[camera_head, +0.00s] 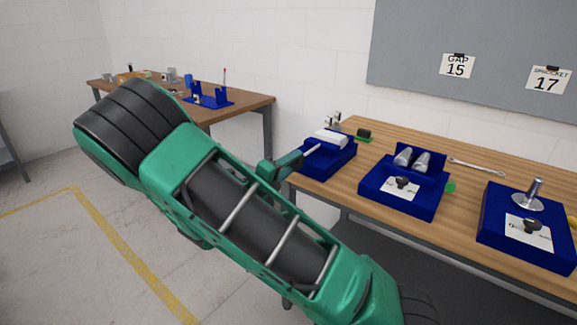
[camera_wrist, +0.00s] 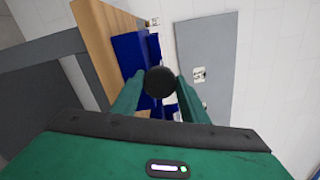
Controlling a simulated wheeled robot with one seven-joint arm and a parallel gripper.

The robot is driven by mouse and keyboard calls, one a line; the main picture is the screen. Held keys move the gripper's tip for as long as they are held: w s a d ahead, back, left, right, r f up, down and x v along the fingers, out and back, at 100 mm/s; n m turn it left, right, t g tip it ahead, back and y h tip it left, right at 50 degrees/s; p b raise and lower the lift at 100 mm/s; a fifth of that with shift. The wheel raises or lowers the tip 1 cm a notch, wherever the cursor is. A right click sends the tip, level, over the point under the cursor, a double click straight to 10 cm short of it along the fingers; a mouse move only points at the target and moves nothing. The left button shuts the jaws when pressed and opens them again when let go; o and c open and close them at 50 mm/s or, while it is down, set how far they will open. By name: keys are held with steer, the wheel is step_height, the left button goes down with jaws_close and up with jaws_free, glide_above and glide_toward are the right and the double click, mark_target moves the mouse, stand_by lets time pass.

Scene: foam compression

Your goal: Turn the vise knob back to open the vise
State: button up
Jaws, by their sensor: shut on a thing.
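The blue vise (camera_head: 328,158) stands at the left end of the near wooden table, with a white block (camera_head: 330,138) in its top. My gripper (camera_head: 284,168) is at the vise's left side, partly hidden by my own arm in the head view. In the wrist view, a round black knob (camera_wrist: 160,82) sits between the two green fingers of my gripper (camera_wrist: 158,90), which are shut on it. The blue body of the vise (camera_wrist: 128,55) shows behind the knob. The knob itself is not clear in the head view.
A blue fixture with metal cylinders (camera_head: 402,189) and another with a metal post (camera_head: 525,226) stand to the right on the table (camera_head: 470,242). A wrench (camera_head: 476,167) lies behind them. A second table (camera_head: 242,109) stands at the back left. The floor at left is clear.

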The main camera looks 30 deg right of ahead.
steer(key=shift+a+f, duration=0.15)
steer(key=shift+f, duration=0.1)
steer(key=o, duration=0.9)
steer(key=shift+w, duration=0.1)
steer(key=shift+o, duration=0.6)
steer(key=shift+r, duration=0.1)
steer(key=v, duration=1)
steer(key=shift+a, duration=0.3)
